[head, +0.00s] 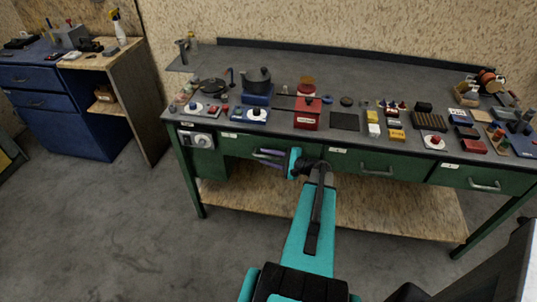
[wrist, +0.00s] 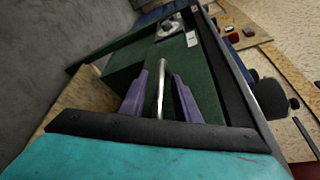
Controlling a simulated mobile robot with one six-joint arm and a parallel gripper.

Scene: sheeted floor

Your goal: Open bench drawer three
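The green workbench has three wide drawers with metal bar handles: a left drawer (head: 235,145), a middle drawer (head: 350,170) and a right drawer (head: 465,178). Their small white labels are too small to read. All three look shut. My gripper (head: 264,157) is at the left drawer's handle. In the wrist view my gripper (wrist: 161,76) has its two purple fingers apart, one on each side of the metal handle (wrist: 160,92). Gaps show between the handle and both fingers. My wrist hides part of the drawer front in the head view.
The bench top (head: 350,62) holds many small items, including a red box (head: 307,115) and a dark pot (head: 258,80). A wooden lower shelf (head: 380,215) lies under the drawers. A blue cabinet (head: 60,110) stands at the left. Floor is clear in front.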

